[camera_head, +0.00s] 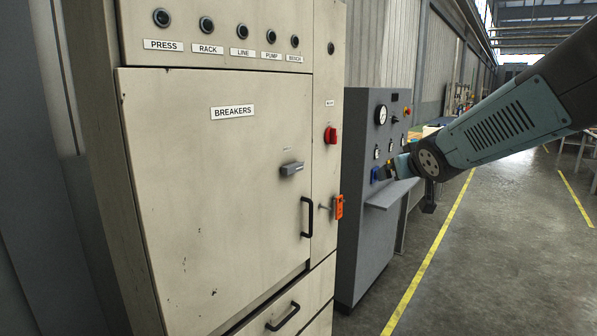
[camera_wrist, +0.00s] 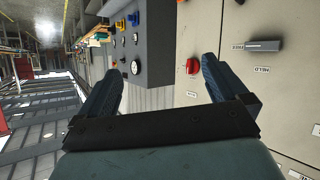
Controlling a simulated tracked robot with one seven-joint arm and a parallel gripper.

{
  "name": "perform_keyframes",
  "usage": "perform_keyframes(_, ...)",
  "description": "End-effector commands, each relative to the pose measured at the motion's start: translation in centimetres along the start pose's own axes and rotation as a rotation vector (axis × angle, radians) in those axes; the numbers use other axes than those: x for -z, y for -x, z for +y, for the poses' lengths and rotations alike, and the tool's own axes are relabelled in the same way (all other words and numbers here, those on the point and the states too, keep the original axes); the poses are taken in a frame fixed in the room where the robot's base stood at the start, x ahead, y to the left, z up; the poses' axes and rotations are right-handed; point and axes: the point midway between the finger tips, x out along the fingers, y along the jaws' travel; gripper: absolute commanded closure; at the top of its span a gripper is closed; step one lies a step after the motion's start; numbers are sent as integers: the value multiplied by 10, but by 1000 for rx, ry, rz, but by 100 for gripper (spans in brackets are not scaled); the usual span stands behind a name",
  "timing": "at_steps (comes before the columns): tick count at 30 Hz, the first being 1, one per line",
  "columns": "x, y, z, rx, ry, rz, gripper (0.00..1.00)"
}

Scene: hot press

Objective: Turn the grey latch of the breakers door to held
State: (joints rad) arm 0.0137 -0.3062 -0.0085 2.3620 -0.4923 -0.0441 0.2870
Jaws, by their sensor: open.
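The grey latch (camera_head: 291,169) is a small bar on the right part of the cream BREAKERS door (camera_head: 210,200), lying about level. The wrist view is roughly upside down and shows the latch (camera_wrist: 265,46) at upper right. A HELD label (camera_wrist: 262,70) sits beside the bar's long side. Another label, seemingly FREE (camera_wrist: 238,47), lies in line with its left end there. My gripper (camera_wrist: 160,75) is open and empty, its two dark fingers apart, and the latch lies outside them to the right. In the head view my wrist is right of the cabinet; the fingers are hard to make out.
A red knob (camera_head: 330,135) and an orange tag (camera_head: 338,206) stick out on the cabinet's right strip. A black door handle (camera_head: 308,217) is below the latch. A grey console (camera_head: 355,200) stands behind my wrist. The floor at right is clear.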

Motion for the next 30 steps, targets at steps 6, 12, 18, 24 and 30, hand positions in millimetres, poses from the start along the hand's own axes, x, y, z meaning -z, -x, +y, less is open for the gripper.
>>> perform_keyframes(6,32,-67,-34,176,59,203,0)
perform_keyframes(12,42,-109,-80,419,77,357,0)
perform_keyframes(18,33,-128,-121,671,57,452,0)
perform_keyframes(24,24,-132,-141,819,32,490,0)
perform_keyframes(30,26,-136,-152,851,26,497,0)
